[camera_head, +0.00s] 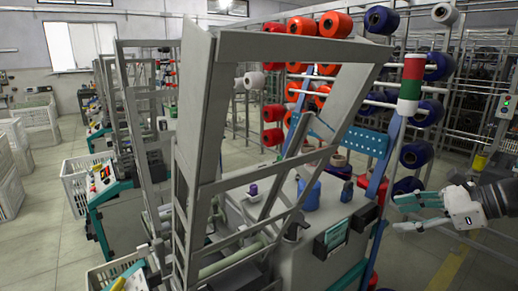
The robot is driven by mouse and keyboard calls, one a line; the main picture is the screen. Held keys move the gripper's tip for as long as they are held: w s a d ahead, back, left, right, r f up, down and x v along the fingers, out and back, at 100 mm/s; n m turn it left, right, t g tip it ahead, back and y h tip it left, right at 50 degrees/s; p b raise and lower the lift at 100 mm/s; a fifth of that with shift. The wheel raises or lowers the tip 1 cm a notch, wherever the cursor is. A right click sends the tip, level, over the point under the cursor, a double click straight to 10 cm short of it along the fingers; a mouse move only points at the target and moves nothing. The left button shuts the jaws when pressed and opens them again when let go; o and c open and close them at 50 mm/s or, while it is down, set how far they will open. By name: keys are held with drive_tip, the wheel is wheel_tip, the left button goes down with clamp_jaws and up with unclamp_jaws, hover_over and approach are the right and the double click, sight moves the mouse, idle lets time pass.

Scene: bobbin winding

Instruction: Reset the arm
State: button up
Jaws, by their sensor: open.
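Only the wrist end of my arm shows; the rest is outside the view.
A grey metal frame (203,100) fills the middle. Red and blue bobbins sit on racks behind, including a blue bobbin (416,153) above my gripper. A red, white and green lamp (410,84) tops the post. Open floor (423,262) lies at lower right.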

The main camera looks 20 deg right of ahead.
drive_tip(key=s+a+r+n+g+h+p, duration=0.1)
drive_tip(key=s+a+r+n+g, duration=0.15)
drive_tip(key=a+n, duration=0.45)
drive_tip(key=s+a+r+n+g, duration=0.1)
drive_tip(key=a+n+g, duration=0.3)
drive_tip(key=a, duration=0.7)
drive_tip(key=s+a+r+n+t+h+p, duration=0.1)
drive_tip(key=s+a+r+n+h+p, duration=0.1)
drive_tip(key=s+a+n+h, duration=0.3)
drive_tip(key=s+a+r+n, duration=0.1)
drive_tip(key=s+a+n, duration=0.2)
drive_tip(key=s+n, duration=0.3)
drive_tip(key=shift+s+a+r+n+h, duration=0.2)
drive_tip(key=shift+a+n+h, duration=0.15)
drive_tip(key=shift+n, duration=1.85)
